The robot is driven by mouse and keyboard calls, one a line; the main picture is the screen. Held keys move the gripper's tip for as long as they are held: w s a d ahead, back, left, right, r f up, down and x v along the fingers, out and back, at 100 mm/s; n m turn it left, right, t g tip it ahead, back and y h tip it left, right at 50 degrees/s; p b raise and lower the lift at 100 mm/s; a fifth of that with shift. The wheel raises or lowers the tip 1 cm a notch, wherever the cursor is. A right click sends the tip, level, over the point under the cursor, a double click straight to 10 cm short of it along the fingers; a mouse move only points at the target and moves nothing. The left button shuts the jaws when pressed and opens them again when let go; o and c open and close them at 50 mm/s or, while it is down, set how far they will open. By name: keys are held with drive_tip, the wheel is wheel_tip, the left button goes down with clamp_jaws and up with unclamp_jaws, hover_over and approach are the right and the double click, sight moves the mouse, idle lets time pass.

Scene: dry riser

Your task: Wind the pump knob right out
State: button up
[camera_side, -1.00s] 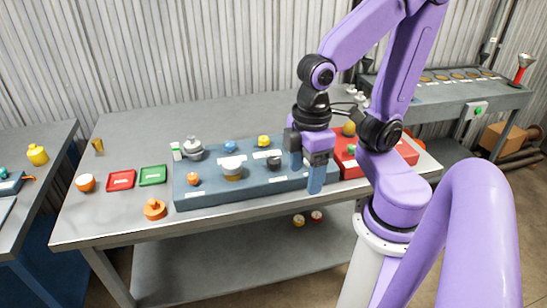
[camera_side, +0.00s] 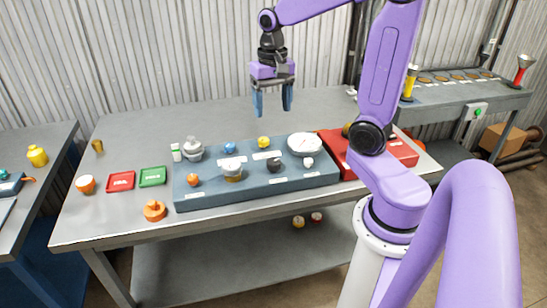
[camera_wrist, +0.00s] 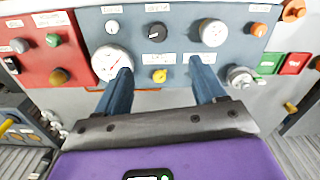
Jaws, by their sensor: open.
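A blue panel box (camera_side: 205,196) on the table carries several knobs; I cannot read which label names the pump. Its front row has an orange knob (camera_side: 193,180), a white-topped round part (camera_side: 232,167), a black knob (camera_side: 273,165) and a small white knob (camera_side: 308,162). Behind them are a blue knob (camera_side: 230,147), a yellow knob (camera_side: 264,141) and a white dial (camera_side: 304,144). My gripper (camera_side: 273,111) is open and empty, well above the panel's back side. In the wrist view the yellow knob (camera_wrist: 159,75) shows between its fingers (camera_wrist: 160,67).
A red box (camera_side: 395,153) with knobs adjoins the panel's right end. A grey valve-like fitting (camera_side: 192,149) stands at its left back corner. Red (camera_side: 121,181) and green (camera_side: 152,176) trays and a loose orange knob (camera_side: 154,210) lie left.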

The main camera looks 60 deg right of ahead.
sight(273, 160)
drive_tip(key=shift+m, duration=0.3)
drive_tip(key=f, duration=1.7)
drive_tip(key=shift+w+d+f, duration=0.1)
drive_tip(key=shift+d+f, duration=0.05)
drive_tip(key=shift+d, duration=0.25)
drive_tip(key=c, duration=1.1)
drive_tip(key=shift+o, duration=0.2)
